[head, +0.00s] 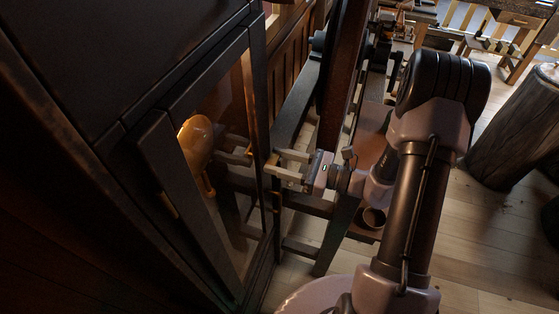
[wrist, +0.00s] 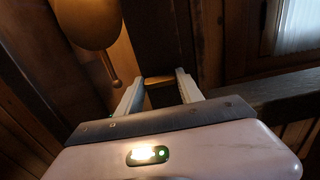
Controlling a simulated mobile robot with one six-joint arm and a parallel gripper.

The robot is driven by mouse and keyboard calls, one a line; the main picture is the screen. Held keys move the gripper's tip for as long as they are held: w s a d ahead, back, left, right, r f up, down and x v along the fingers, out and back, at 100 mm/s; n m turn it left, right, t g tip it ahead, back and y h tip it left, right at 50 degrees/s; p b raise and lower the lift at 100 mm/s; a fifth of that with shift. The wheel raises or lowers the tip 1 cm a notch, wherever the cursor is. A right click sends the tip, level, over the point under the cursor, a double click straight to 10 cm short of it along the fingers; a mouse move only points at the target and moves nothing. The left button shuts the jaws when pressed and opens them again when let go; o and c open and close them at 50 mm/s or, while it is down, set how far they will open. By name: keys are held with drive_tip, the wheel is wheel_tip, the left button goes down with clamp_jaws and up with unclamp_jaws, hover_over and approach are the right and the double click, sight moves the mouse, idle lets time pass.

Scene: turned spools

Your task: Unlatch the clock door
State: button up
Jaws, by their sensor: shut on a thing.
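The dark clock case (head: 105,60) stands at the left of the head view. Its glazed door (head: 258,110) has a dark frame and looks closed. A brass pendulum bob (head: 196,140) shows behind the glass, and also at the upper left of the wrist view (wrist: 88,20). My gripper (head: 275,164) is at the door's right stile. In the wrist view its two pale fingers (wrist: 158,90) stand either side of a small brass-brown latch piece (wrist: 159,97) and are shut on it. The fingers partly hide the latch in the head view.
A dark timber frame with a large wheel (head: 345,70) stands close behind my gripper. A small cup (head: 374,217) sits low beside my arm. A thick log stump (head: 520,125) stands at the right. Plank floor (head: 470,240) is clear in front of it.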

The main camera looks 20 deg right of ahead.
drive_tip(key=shift+m, duration=0.3)
drive_tip(key=shift+m+p, duration=4.9)
drive_tip(key=shift+m, duration=3.7)
drive_tip(key=o, duration=1.4)
